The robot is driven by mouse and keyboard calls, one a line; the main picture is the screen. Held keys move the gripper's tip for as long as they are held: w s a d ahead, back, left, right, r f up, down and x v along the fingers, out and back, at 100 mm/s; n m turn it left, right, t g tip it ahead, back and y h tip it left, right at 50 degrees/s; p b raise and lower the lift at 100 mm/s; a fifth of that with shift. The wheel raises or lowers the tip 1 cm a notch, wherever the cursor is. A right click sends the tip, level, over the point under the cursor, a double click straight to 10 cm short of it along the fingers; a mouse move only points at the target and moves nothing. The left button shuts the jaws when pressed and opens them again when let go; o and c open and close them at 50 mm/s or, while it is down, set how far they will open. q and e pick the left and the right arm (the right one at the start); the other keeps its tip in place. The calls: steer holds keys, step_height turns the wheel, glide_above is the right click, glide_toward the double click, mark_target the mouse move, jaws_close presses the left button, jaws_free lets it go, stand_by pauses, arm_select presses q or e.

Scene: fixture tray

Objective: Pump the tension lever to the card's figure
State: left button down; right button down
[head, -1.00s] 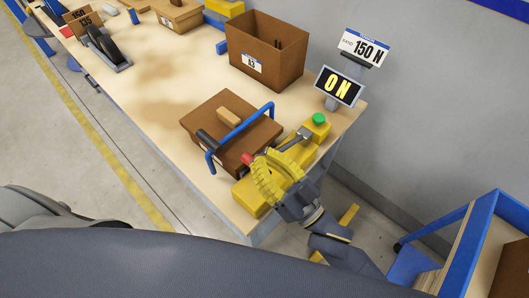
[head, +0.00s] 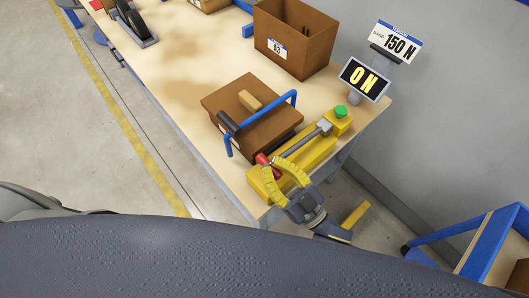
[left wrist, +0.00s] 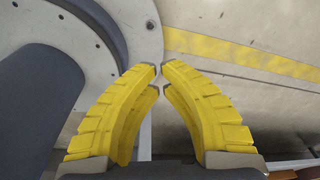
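The yellow tensioner (head: 318,152) sits at the table's near right corner with a green button (head: 341,112). Its grey lever rod (head: 312,137) lies low along the body and ends in a red grip (head: 262,159). My right gripper (head: 269,164) has its curved yellow fingers on either side of the red grip, tips closed in on it. The display (head: 363,79) reads 0 N. The card (head: 399,45) above it reads BAND 150 N. In the left wrist view my left gripper (left wrist: 160,72) is empty, its tips almost touching; the head view does not show it.
An open brown bin (head: 293,45) stands behind. A blue-framed cart (head: 480,240) stands at lower right. The table's left middle is clear.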

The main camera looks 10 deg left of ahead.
steer(key=f, duration=0.3)
steer(key=shift+s+a+f+n, duration=0.15)
steer(key=shift+s+f+n, duration=0.15)
steer(key=shift+n, duration=0.1)
steer(key=shift+f, duration=0.3)
arm_select(q)
steer(key=shift+w, duration=0.75)
arm_select(e)
steer(key=shift+f, duration=0.1)
arm_select(q)
steer(key=shift+s, duration=0.2)
arm_select(e)
steer(key=shift+g, duration=0.3)
steer(key=shift+s+a+r, duration=0.1)
steer(key=shift+r, duration=0.4)
steer(key=r, duration=0.3)
steer(key=shift+s+a, duration=0.15)
steer(key=shift+s, duration=0.1)
steer(key=v, duration=0.9)
steer(key=shift+d, duration=0.4)
steer(key=shift+s+r, duration=0.1)
steer(key=shift+s, duration=0.05)
